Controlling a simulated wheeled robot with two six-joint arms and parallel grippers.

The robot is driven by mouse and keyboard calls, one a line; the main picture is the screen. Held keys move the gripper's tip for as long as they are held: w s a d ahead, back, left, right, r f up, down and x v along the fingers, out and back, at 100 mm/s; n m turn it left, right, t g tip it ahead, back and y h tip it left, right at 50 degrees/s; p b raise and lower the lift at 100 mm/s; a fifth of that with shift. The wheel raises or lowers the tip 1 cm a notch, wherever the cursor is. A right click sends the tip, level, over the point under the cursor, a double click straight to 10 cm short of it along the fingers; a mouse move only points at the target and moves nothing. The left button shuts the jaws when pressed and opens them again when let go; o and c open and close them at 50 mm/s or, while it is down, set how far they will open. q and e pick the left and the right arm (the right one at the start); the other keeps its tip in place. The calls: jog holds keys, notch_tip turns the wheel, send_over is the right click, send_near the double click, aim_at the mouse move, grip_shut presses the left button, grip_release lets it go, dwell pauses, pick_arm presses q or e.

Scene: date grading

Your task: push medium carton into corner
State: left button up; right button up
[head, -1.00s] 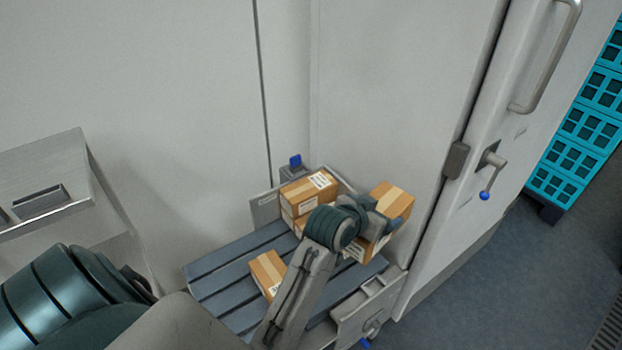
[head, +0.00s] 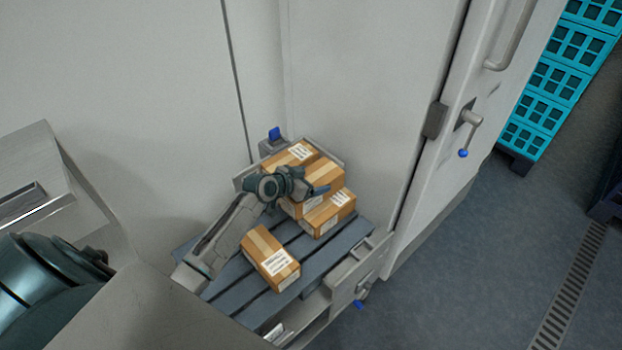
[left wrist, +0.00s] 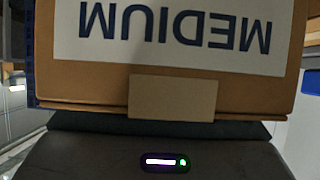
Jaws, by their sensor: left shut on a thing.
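The medium carton (head: 325,172) is a brown box with lighter tape, among the other cartons at the pallet's back corner. In the left wrist view its label (left wrist: 165,35) reads MEDIUM upside down and fills the upper picture. My left gripper (head: 308,187) is shut on it from the front left side and hides part of it. It sits close beside a labelled carton (head: 290,156); I cannot tell whether they touch or whether it rests on the carton below. My right gripper is not in view.
Another carton (head: 328,213) stands just in front, and a separate carton (head: 270,260) lies nearer on the slatted grey pallet (head: 237,273). White walls (head: 350,90) close the corner behind. A door with a handle (head: 511,40) and teal crates (head: 545,95) are at right.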

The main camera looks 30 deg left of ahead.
pick_arm(q)
jog(key=shift+f, duration=0.4)
jog(key=shift+f+b, duration=0.7)
notch_tip(320, 180, down, 4)
jog(key=b, duration=0.3)
jog(key=shift+r, duration=0.2)
jog(key=shift+f+b, duration=0.35)
jog(key=shift+f, duration=0.15)
jog(key=o, duration=1.5)
jog(key=shift+c, duration=0.2)
jog(key=shift+s+f, duration=0.1)
